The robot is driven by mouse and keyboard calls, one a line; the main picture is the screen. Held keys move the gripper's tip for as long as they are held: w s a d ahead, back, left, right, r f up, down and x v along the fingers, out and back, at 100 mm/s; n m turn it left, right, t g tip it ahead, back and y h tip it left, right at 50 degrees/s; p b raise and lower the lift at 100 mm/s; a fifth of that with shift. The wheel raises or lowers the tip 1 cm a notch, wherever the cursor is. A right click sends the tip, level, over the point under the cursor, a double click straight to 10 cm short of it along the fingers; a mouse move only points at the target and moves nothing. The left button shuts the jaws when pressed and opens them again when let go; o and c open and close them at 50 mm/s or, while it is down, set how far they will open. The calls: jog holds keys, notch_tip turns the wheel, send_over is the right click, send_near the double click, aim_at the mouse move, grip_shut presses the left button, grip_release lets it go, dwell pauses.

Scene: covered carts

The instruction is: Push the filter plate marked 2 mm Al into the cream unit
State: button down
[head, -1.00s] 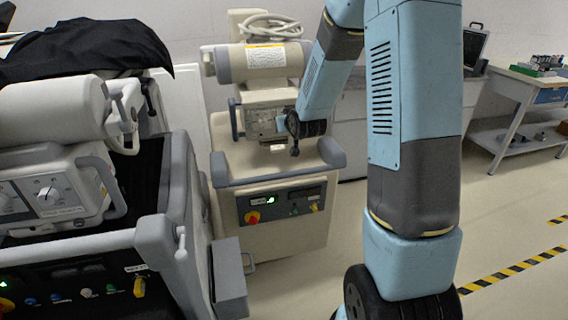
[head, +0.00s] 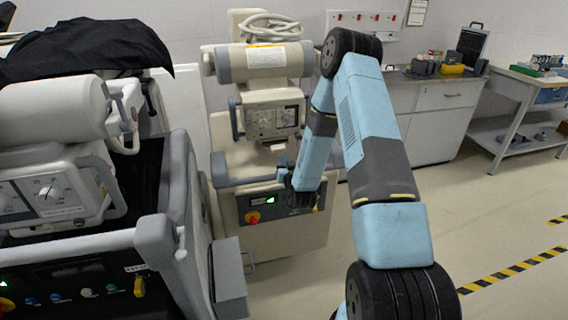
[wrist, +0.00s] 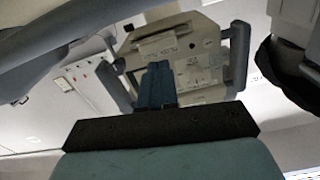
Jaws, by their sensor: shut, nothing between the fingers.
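The cream unit (head: 272,97), a box with a dial panel and side handles, hangs under a cream cylinder on the middle cart. It also shows in the wrist view (wrist: 205,55), tilted, with pale labels on its face. I cannot make out a filter plate or the marking 2 mm Al in either view. My gripper (head: 284,168) is below and in front of the unit, over the cart's front. In the wrist view its blue fingers (wrist: 157,80) are shut, empty, and overlap the unit's face in the picture. I cannot tell the gap between them.
A second cart (head: 85,240) with a similar head and black cover stands close at left. The middle cart's grey rail (head: 245,181) runs just behind my gripper. A counter (head: 437,110) and side table (head: 530,84) stand at the right. The right floor is clear.

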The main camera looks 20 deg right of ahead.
aim_at(279, 150)
jog(key=shift+w, duration=3)
jog(key=shift+w, duration=1.1)
jog(key=shift+s, duration=0.1)
jog(key=s, duration=1.6)
notch_tip(279, 150, up, 11)
jog(key=w+n+g+y, duration=0.1)
jog(key=w+n+g, duration=0.1)
jog(key=g, duration=0.1)
jog(key=s+r+g, duration=0.3)
jog(key=s+r, duration=0.3)
jog(key=r, duration=0.5)
jog(key=s+r+g, duration=0.3)
jog(key=s+r, duration=0.3)
jog(key=s, duration=0.9)
jog(key=s+r+g+h, duration=0.1)
jog(key=s+r+g, duration=0.2)
jog(key=s+r, duration=0.4)
jog(key=shift+s+r+m, duration=0.2)
jog(key=shift+s+m, duration=0.1)
jog(key=shift+s, duration=4.1)
